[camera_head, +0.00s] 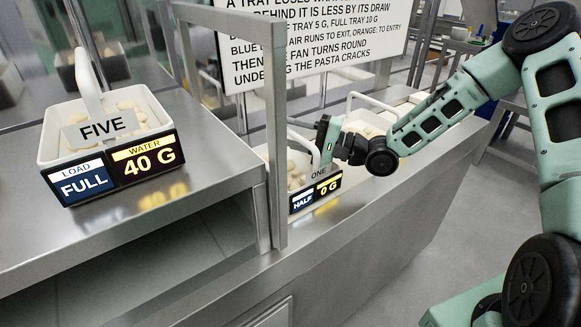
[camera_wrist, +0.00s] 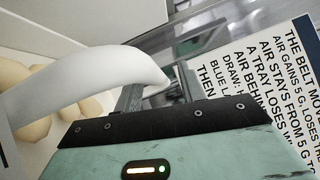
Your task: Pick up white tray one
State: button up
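White tray one (camera_head: 319,174) sits on the lower metal counter, behind the glass frame's post. Its plate reads ONE and its display reads HALF and 0 G. Pale filled pasta lies inside. My gripper (camera_head: 327,142) is at the tray's raised handle, above the ONE plate. In the wrist view the thick white handle (camera_wrist: 90,78) arches in from the left and reaches my gripper's dark fingers (camera_wrist: 155,93). The fingers show apart with the handle's end at them. Whether they press on it is not clear. The tray's far side is partly hidden by my gripper.
Tray FIVE (camera_head: 101,126), showing FULL and 40 G, stands on the higher counter at left. Another white tray (camera_head: 362,122) is behind my gripper. A metal-framed post (camera_head: 276,150) stands close left of tray one. A text sign (camera_head: 315,40) hangs behind. Open floor lies at right.

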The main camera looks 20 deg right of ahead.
jog(key=shift+w+a, duration=0.3)
jog(key=shift+a, duration=0.2)
jog(key=shift+r, duration=0.1)
grip_shut()
